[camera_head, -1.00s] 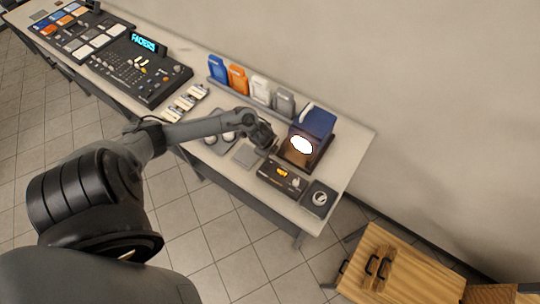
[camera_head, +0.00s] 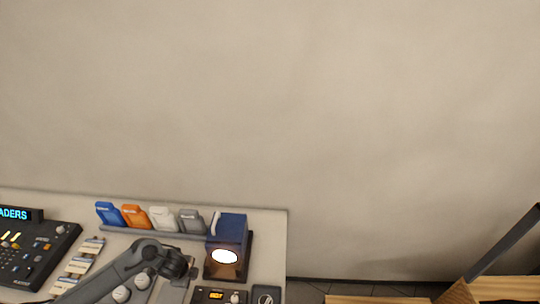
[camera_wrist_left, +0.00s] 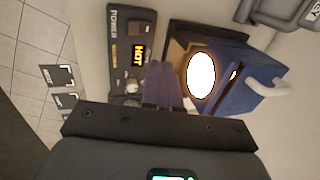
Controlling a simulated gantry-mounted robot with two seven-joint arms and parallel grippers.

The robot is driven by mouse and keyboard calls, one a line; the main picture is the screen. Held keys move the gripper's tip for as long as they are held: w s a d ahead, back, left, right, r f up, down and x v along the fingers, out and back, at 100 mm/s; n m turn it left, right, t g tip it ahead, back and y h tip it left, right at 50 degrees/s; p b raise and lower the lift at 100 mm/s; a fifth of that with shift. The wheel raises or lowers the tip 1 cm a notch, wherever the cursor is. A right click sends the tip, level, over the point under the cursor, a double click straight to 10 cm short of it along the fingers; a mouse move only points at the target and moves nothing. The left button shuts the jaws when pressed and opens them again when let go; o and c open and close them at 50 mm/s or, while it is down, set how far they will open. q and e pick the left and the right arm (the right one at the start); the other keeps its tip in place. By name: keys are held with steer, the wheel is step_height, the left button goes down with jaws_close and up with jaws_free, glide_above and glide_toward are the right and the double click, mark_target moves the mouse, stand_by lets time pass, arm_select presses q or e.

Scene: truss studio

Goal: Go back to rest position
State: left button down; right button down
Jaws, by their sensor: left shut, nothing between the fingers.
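My left gripper (camera_head: 190,272) is at the end of the grey arm that comes in from the lower left in the head view. It is just left of the blue box (camera_head: 232,229) with a glowing white oval front. In the left wrist view the fingers of my left gripper (camera_wrist_left: 164,82) are together and empty. They point between the dark control unit (camera_wrist_left: 120,45) with an orange "HOT" display and the blue box (camera_wrist_left: 240,75). I cannot tell whether they touch either. My right gripper is in neither current view.
A rack behind the gripper holds blue (camera_head: 109,213), orange (camera_head: 135,215), white (camera_head: 163,218) and grey (camera_head: 191,221) holders. A fader console (camera_head: 35,255) stands at the left. A knob box (camera_head: 266,297) sits at the table's right end. A bare wall (camera_head: 300,120) fills the upper view.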

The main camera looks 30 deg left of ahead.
arm_select(q)
steer(key=s+d+f+g+h, duration=0.1)
steer(key=s+d+f, duration=0.3)
steer(key=d, duration=0.2)
steer(key=s+d+f+h, duration=0.1)
steer(key=s+d+f, duration=0.25)
steer(key=d, duration=0.25)
steer(key=s+d+r+n+t+h, duration=0.15)
steer(key=s+d, duration=0.25)
steer(key=d, duration=0.8)
steer(key=d+r+n+t, duration=0.1)
steer(key=d+r+n, duration=0.3)
steer(key=d+r, duration=0.25)
steer(key=s+a+r+n+y, duration=0.1)
steer(key=a+r+n, duration=0.4)
steer(key=r, duration=0.6)
steer(key=shift+s+r+y, duration=0.15)
steer(key=shift+r+y, duration=0.1)
steer(key=shift+y, duration=0.1)
steer(key=shift+n, duration=0.25)
